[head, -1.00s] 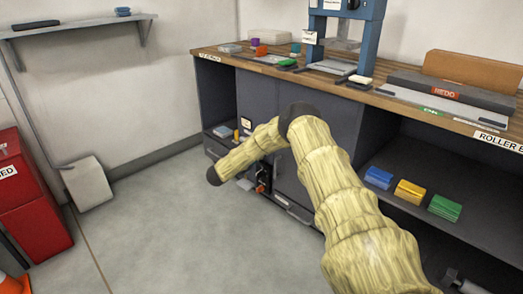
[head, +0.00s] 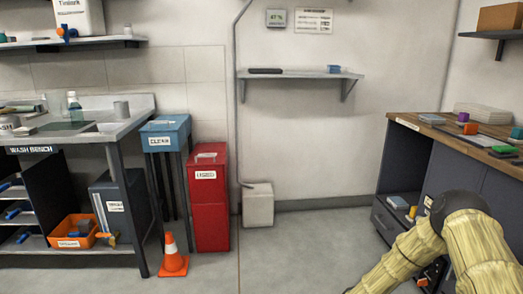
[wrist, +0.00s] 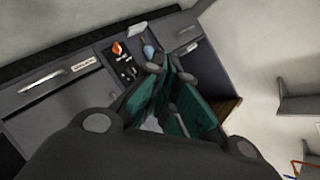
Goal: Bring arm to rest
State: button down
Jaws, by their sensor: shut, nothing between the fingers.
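My arm (head: 440,248), in a pale yellow ribbed sleeve with a dark joint, shows at the lower right of the head view, in front of the wooden-topped bench. Its far end runs out of the bottom of that view, so the gripper does not show there. In the wrist view my gripper (wrist: 165,75) has dark links and green inner pads, and its fingers are shut with nothing between them. Grey cabinet fronts with handles lie beyond it.
The wooden-topped bench (head: 415,125) stands at the right. The wash bench (head: 100,137), a blue bin (head: 165,133), a red bin (head: 208,205) and an orange cone (head: 172,260) stand at the left. The floor (head: 295,250) between is clear.

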jog(key=s+a+f+n+g+y, duration=0.1)
jog(key=s+a+f+n+y, duration=0.15)
jog(key=s+a+n, duration=0.4)
jog(key=s+a+f+n+g+y, duration=0.1)
jog(key=s+a+f+y, duration=0.2)
jog(key=s, duration=0.6)
jog(key=s+a+f+n+g+y, duration=0.25)
jog(key=s+a+f, duration=0.25)
jog(key=s, duration=0.3)
jog(key=s+a+r+n+g, duration=0.1)
jog(key=s+r+n+g, duration=0.2)
jog(key=s, duration=1.1)
jog(key=s+a+n+g, duration=0.1)
jog(key=s+n+g, duration=0.3)
jog(key=s, duration=1)
notch_tip(320, 180, up, 30)
jog(key=n+p, duration=0.1)
jog(key=p, duration=2.8)
jog(key=shift+f+t+y, duration=0.25)
jog(key=shift+t+y, duration=0.15)
jog(key=shift+t, duration=0.05)
